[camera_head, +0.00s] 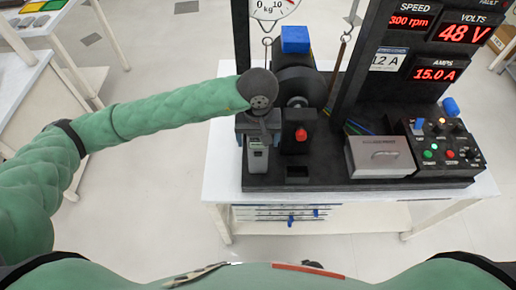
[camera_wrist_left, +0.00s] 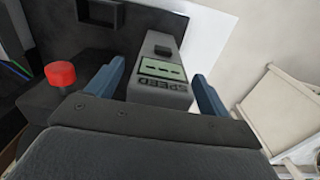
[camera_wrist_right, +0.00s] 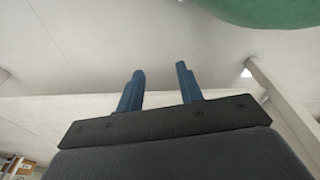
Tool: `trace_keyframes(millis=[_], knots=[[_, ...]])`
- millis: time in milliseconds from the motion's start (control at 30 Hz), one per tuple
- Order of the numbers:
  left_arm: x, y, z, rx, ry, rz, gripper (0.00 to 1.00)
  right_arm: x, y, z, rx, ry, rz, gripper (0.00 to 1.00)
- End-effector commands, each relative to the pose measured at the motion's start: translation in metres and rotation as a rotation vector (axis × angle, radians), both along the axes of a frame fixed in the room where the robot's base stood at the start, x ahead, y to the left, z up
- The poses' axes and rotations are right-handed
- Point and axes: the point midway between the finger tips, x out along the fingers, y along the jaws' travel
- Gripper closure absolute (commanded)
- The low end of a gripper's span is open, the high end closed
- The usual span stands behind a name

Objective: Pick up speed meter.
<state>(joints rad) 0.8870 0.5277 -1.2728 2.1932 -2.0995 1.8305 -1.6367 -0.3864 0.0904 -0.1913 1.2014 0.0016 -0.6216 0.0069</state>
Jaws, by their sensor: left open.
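The speed meter (camera_wrist_left: 162,72) is a small grey handheld device with a greenish display showing dashes and the label SPEED. It stands on the rig's black base, and its lower part shows in the head view (camera_head: 258,160). My left gripper (camera_wrist_left: 160,85) is open, with one blue finger on each side of the meter. Whether the fingers touch it I cannot tell. In the head view my left gripper (camera_head: 258,125) covers the meter's upper part. My right gripper (camera_wrist_right: 160,75) is open and empty, and shows only in the right wrist view.
A red button (camera_head: 301,135) on a black box stands right beside the meter. A dial scale (camera_head: 272,8) hangs above. The white table's (camera_head: 222,165) left edge is close.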

Motion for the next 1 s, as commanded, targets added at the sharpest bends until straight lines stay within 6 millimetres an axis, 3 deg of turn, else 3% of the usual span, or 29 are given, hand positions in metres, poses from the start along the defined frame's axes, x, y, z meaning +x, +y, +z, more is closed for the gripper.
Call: trace_keyframes(millis=[467,800,867,1000], knots=[[0.000,0.000,-0.012,0.000,-0.001,0.001,0.20,-0.007,-0.006,-0.011,-0.004,-0.010,0.003,0.64],[0.000,0.000,-0.012,0.000,-0.001,0.000,0.87,-0.006,-0.008,-0.011,-0.005,-0.008,0.004,0.64],[0.000,0.000,-0.012,-0.001,-0.001,0.000,0.94,-0.006,-0.008,-0.011,-0.006,-0.008,0.004,0.64],[0.000,0.000,-0.012,-0.001,-0.001,0.000,0.94,-0.006,-0.009,-0.011,-0.006,-0.008,0.004,0.64]])
